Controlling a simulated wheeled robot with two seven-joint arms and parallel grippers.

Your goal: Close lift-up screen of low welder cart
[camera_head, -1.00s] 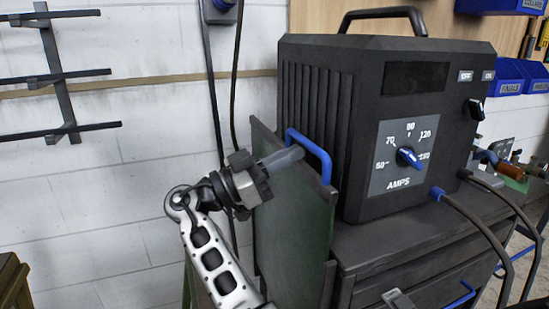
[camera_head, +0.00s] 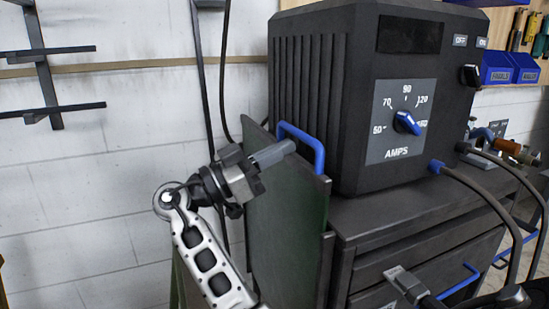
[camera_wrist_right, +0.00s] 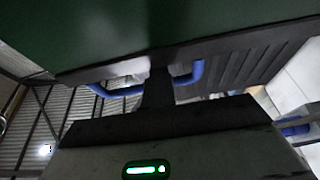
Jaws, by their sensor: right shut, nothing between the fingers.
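The lift-up screen is a dark green panel (camera_head: 288,225) standing upright along the left side of the welder cart (camera_head: 400,215). A blue U-shaped handle (camera_head: 318,152) is fixed at its upper edge. My right gripper (camera_head: 287,150) is shut and empty, and its fingertips overlap the handle's loop. The right wrist view shows the gripper's dark finger (camera_wrist_right: 158,92) across the blue handle (camera_wrist_right: 188,78), below the green panel (camera_wrist_right: 100,35). I cannot tell exactly where they touch. My left gripper is not in view.
A black welder (camera_head: 355,60) with a dial stands on the cart, close right of the screen. Cables (camera_head: 500,205) run down its right side. A wall rack (camera_head: 45,70) is at the left. Blue bins (camera_head: 510,68) are at the back right.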

